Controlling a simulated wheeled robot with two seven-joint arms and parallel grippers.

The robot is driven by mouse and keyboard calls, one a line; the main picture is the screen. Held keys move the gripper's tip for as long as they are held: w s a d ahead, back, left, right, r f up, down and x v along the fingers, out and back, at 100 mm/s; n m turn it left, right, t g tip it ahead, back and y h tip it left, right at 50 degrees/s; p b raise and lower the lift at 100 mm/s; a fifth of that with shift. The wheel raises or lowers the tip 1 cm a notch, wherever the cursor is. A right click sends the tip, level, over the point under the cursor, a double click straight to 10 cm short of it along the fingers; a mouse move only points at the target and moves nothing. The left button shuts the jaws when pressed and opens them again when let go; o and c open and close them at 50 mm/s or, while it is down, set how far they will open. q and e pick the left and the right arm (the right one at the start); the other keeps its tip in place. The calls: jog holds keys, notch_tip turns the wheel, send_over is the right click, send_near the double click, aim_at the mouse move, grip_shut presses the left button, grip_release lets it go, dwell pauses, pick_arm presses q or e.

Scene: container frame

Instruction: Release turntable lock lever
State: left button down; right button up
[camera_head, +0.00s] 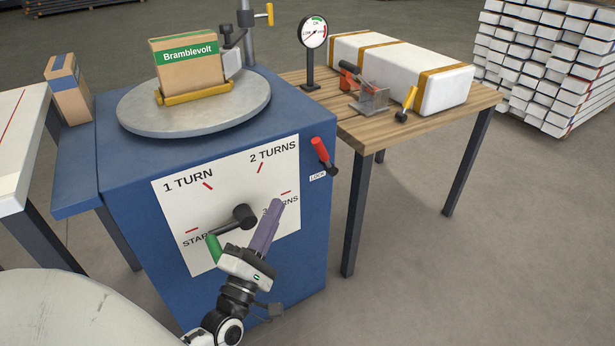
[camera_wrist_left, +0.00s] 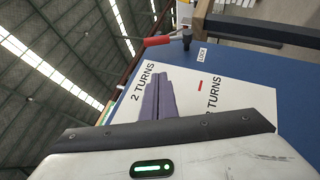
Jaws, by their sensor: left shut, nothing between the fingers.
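The lock lever with a red grip (camera_head: 320,151) sits at the upper right of the blue cabinet's front (camera_head: 312,250), tilted, above a small LOCK label (camera_head: 318,176). In the left wrist view the red lever (camera_wrist_left: 159,41) lies sideways beside its dark pivot, beyond the fingertips. My left gripper (camera_head: 277,203) has its purple fingers shut and empty, in front of the white dial panel near the 3 TURNS mark, below and left of the lever and apart from it. The fingers also show in the wrist view (camera_wrist_left: 159,80). The round grey turntable (camera_head: 130,118) carries a Bramblevolt box (camera_head: 190,72). My right gripper is out of view.
A crank with a dark hub (camera_head: 243,215) and green handle (camera_head: 214,248) sits close left of my left gripper. A wooden table (camera_head: 430,117) with a gauge (camera_head: 313,34) and a strapped white block (camera_head: 400,65) stands right. Space before the lever looks clear.

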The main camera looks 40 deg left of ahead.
aim_at(324, 155)
pick_arm(q)
jog(key=shift+w+d+r+b+x, duration=0.15)
jog(key=shift+d+x, duration=0.35)
jog(key=shift+x, duration=1.65)
jog(key=shift+d+r+b+x, duration=0.15)
jog(key=shift+d+x, duration=0.3)
jog(key=shift+x, duration=1.7)
jog(key=shift+w+d+f+b+x, duration=0.15)
jog(key=shift+d+x, duration=0.35)
jog(key=shift+x, duration=1.6)
jog(key=shift+r, duration=0.1)
